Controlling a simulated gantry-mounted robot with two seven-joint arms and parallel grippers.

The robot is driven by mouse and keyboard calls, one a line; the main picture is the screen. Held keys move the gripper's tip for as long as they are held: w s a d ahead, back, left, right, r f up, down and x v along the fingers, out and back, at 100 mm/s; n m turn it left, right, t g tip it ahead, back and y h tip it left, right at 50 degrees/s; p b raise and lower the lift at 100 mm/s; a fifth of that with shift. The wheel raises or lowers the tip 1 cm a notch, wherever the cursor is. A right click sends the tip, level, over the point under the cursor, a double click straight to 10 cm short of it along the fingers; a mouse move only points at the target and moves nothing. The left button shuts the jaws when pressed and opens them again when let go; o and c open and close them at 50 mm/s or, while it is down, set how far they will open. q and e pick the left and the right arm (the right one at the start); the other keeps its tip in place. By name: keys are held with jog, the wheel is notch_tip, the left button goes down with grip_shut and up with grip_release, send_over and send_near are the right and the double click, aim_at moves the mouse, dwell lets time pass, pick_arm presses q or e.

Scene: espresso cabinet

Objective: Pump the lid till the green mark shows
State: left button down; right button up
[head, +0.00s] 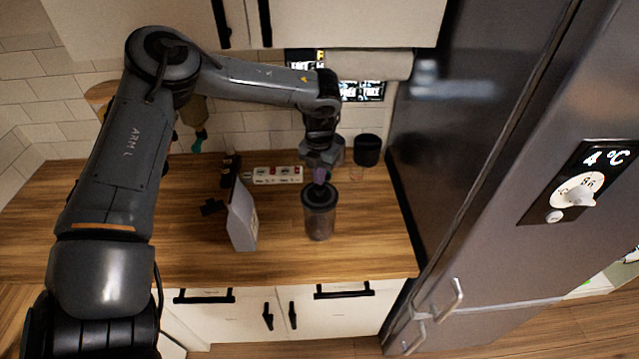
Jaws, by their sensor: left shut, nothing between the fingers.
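A clear canister (320,222) with a dark round lid (320,196) stands upright on the wooden counter. My left gripper (320,180) is shut and empty, pointing down just above the lid. I cannot tell whether its fingertips touch the lid. The gripper hides the back part of the lid, and no green mark is visible on what shows. My right gripper is not in view.
A second, dark-lidded jar (366,152) stands behind to the right. A pale upright box (241,216) is left of the canister. A power strip (276,175) lies behind. The refrigerator (500,160) bounds the right side; the counter's front (345,265) is clear.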

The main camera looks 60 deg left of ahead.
pick_arm(q)
jog(key=shift+r+p, duration=1.1)
jog(key=shift+r, duration=1.1)
